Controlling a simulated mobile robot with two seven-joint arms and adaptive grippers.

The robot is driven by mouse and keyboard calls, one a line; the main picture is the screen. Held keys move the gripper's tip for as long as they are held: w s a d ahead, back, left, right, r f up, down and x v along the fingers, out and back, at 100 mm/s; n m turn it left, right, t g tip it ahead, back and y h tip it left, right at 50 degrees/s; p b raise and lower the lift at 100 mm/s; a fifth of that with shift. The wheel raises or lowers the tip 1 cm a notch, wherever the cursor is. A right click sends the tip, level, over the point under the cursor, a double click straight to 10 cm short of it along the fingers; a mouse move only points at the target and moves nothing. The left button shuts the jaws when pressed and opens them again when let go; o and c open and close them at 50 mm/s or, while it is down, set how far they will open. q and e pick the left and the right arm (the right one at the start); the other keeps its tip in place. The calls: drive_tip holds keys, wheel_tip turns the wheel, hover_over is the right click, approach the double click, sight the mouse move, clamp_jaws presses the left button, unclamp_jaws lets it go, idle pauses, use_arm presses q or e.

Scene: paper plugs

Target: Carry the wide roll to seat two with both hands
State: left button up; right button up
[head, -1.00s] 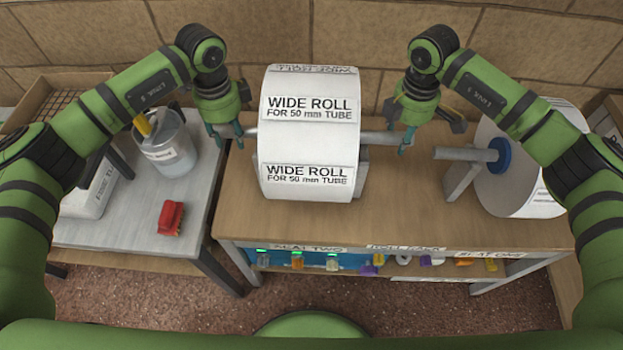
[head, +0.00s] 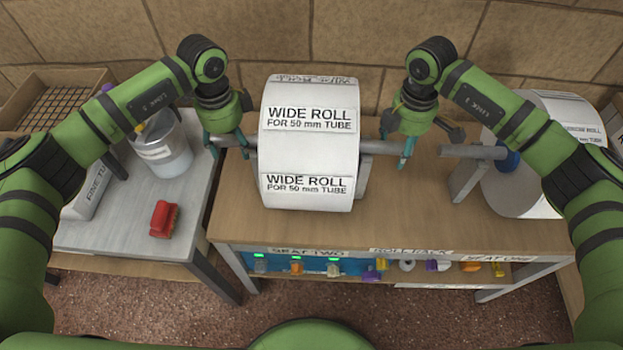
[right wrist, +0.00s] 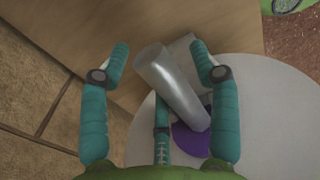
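The wide roll (head: 309,155), white with two "WIDE ROLL FOR 50 mm TUBE" labels, is in the middle of the head view, above the seat-two place. A grey tube (head: 378,147) runs level through it. In the right wrist view the tube (right wrist: 170,82) lies between my fingers (right wrist: 163,75) and runs to a purple hub in a white roll face. The "SEAT TWO" label (head: 307,252) is on the table front below. I cannot tell whether the tube touches its supports.
Another white roll (head: 515,185) stands at right on its own tube (head: 470,152), close to my right gripper. Coloured plugs (head: 380,264) sit along the front rack. A brick wall stands behind.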

use_arm(q)
drive_tip(key=shift+a, duration=0.1)
drive_tip(key=shift+w+r, duration=0.1)
drive_tip(key=shift+r, duration=0.15)
use_arm(e)
drive_tip(key=shift+w, duration=0.1)
use_arm(q)
wheel_tip(320, 180, up, 10)
drive_tip(key=shift+r, duration=0.25)
use_arm(e)
drive_tip(key=shift+d, duration=0.1)
drive_tip(key=shift+r, duration=0.15)
use_arm(q)
drive_tip(key=shift+r, duration=0.5)
use_arm(e)
wheel_tip(320, 180, up, 12)
use_arm(q)
drive_tip(key=shift+o, duration=0.5)
use_arm(e)
drive_tip(key=shift+f, duration=0.2)
use_arm(q)
wheel_tip(320, 180, up, 7)
drive_tip(key=p, duration=0.5)
use_arm(e)
drive_tip(key=shift+r, duration=2.55)
drive_tip(key=shift+o, duration=0.5)
